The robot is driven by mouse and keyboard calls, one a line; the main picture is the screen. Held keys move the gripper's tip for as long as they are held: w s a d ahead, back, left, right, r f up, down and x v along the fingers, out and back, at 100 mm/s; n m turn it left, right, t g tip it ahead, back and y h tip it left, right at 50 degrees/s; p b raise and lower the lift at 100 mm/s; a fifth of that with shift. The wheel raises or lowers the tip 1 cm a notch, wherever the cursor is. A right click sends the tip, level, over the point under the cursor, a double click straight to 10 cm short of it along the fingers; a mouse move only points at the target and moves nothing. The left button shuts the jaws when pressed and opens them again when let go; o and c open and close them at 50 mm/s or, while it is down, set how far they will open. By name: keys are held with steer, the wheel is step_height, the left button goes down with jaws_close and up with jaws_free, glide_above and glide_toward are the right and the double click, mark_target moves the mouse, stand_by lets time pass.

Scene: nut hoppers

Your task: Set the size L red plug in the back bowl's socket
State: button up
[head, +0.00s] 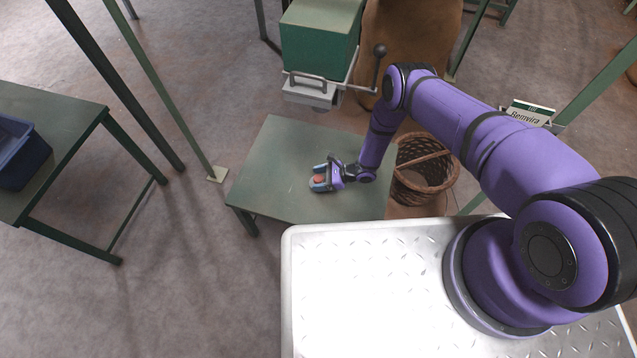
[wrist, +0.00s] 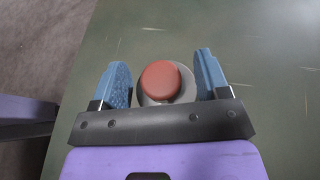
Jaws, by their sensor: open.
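A round red piece (head: 320,179), which looks like the red plug, stands on the green table (head: 275,150). In the wrist view the red plug (wrist: 160,78) has a grey round part beneath and around it; I cannot tell whether that is its collar or a separate seat. My gripper (head: 318,178) is open, its blue fingers on either side of the plug. The wrist view shows a gap between each finger of my gripper (wrist: 161,64) and the red top. No size mark is readable. I cannot make out the back bowl or its socket.
A green hopper (head: 318,40) with a grey tray and a black-knobbed lever hangs beyond the table. A wicker basket (head: 422,178) stands right of the table. A blue bin (head: 20,155) sits on another table at left. The table's left part is clear.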

steer(key=shift+a, duration=0.1)
steer(key=c, duration=1.2)
steer(key=shift+w+r, duration=0.1)
